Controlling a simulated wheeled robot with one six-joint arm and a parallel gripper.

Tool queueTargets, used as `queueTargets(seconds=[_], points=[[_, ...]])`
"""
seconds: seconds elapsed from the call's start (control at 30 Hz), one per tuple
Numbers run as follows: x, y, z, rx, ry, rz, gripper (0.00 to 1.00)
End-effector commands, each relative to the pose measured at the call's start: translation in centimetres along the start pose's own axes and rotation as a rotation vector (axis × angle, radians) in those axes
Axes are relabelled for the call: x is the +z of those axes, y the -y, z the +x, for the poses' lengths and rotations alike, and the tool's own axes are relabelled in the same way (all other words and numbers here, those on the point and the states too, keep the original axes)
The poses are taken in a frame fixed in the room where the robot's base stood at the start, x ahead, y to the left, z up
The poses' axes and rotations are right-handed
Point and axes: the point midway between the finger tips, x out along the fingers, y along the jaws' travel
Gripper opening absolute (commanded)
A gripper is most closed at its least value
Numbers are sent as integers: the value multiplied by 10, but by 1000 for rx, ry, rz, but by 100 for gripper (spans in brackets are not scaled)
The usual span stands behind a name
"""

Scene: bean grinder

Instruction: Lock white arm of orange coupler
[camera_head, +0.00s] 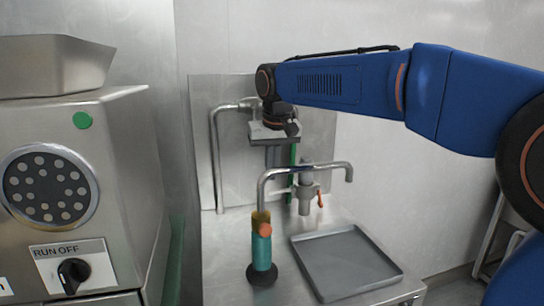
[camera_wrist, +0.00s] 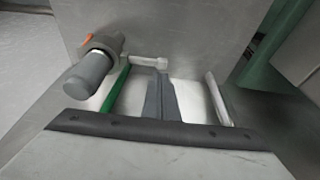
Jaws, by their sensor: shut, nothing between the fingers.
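An orange coupler (camera_head: 261,222) sits on top of a teal upright (camera_head: 261,248) with a black round foot, at the front of the table. A pale metallic arm (camera_head: 300,168) rises from it and bends right, ending in a downturned tip; I take this as the white arm. Whether it is locked I cannot tell. My gripper (camera_head: 273,157) hangs behind and above that arm, its fingers pointing down. In the wrist view my gripper (camera_wrist: 165,108) is shut and empty. The orange coupler is not clearly identifiable there.
A grey valve (camera_head: 306,192) with an orange lever stands behind the arm; a grey cylinder (camera_wrist: 88,74) shows in the wrist view. A bent pipe (camera_head: 217,150) stands at the back left. A grey tray (camera_head: 345,262) lies right. A steel machine (camera_head: 130,170) fills the left.

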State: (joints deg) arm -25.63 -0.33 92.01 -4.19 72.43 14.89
Motion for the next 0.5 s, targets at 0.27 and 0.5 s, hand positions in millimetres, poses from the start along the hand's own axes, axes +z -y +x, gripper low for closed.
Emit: queueTargets(seconds=[0.27,0.5], points=[[8,0,25,0,-1,0,0],[9,0,29,0,-2,0,0]])
